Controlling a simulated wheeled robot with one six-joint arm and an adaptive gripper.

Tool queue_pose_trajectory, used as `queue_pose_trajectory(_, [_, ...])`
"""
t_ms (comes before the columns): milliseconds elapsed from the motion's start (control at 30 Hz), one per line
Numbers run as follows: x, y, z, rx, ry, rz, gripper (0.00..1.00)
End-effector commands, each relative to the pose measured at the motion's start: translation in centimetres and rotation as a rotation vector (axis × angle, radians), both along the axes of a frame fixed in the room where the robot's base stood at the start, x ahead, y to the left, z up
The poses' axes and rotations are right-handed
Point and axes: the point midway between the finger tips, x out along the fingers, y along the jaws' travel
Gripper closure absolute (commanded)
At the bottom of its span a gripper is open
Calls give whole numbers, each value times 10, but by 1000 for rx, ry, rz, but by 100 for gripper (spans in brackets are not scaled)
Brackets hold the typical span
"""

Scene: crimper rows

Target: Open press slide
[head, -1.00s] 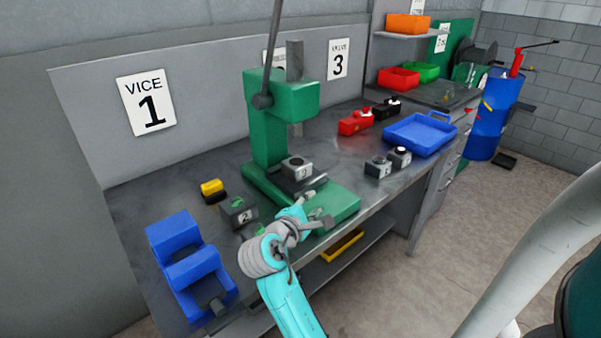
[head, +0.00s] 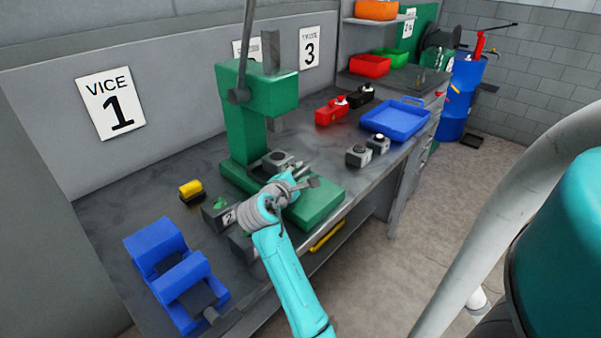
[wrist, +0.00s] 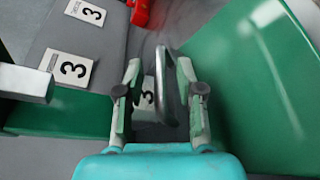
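The green press (head: 262,97) stands on the grey bench. A dark block (head: 278,161) sits low in it under the ram, on what looks like the slide; my arm hides part of its front. My gripper (head: 305,178) is at the front of the press, right in front of this block. In the wrist view my gripper (wrist: 162,95) has its two fingers apart. A grey upright bar (wrist: 160,80), which looks like the slide's handle, stands between them. There are gaps at its sides, and I see no clear grip on it. A label "3" shows behind the bar.
A blue vice (head: 175,275) stands at the left, with a yellow-topped item (head: 191,191) and a block marked 2 (head: 220,214) close to my wrist. Two small blocks (head: 367,150), a red item (head: 330,112) and a blue tray (head: 396,120) lie to the right.

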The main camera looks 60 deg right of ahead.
Motion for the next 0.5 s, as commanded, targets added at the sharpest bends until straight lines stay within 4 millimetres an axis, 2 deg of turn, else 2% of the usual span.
queue_pose_trajectory(133, [1, -10, -2, 0, -1, -1, 63])
queue_pose_trajectory(467, [1, -13, -3, -1, -1, 0, 63])
queue_pose_trajectory(500, [1, -12, -3, -1, -1, 0, 73])
